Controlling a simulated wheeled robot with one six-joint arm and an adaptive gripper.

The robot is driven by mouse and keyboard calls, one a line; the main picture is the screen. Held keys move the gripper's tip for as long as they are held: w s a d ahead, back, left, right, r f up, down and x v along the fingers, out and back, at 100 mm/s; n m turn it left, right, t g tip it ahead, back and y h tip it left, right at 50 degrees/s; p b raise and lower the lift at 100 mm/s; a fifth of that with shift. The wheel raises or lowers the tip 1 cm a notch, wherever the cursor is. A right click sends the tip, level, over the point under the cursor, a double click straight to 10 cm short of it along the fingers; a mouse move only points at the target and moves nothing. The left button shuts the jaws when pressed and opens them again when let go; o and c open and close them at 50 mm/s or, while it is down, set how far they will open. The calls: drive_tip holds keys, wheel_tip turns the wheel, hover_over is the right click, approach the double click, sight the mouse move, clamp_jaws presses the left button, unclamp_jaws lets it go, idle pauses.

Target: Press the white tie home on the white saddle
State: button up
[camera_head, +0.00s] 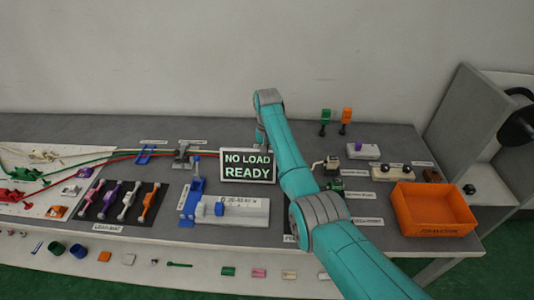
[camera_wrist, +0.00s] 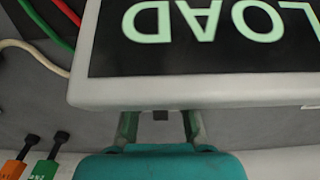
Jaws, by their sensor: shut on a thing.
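My gripper (camera_wrist: 160,116) reaches behind the display, with its two fingers apart on either side of a small dark piece. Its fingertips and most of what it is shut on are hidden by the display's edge. In the head view, my wrist (camera_head: 262,136) hangs down just behind the display. I cannot make out the white tie for certain in either view.
The display (camera_head: 247,167) reads "NO LOAD READY"; it also fills the top of the wrist view (camera_wrist: 200,90). Green, red and white cables run left from it. A mat with several levers (camera_head: 122,203) lies left, an orange bin (camera_head: 432,209) right. Green and orange-headed pieces (camera_head: 335,118) stand behind.

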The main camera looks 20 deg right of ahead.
drive_tip(key=shift+f, duration=0.1)
drive_tip(key=o, duration=1.4)
drive_tip(key=shift+r, duration=3.5)
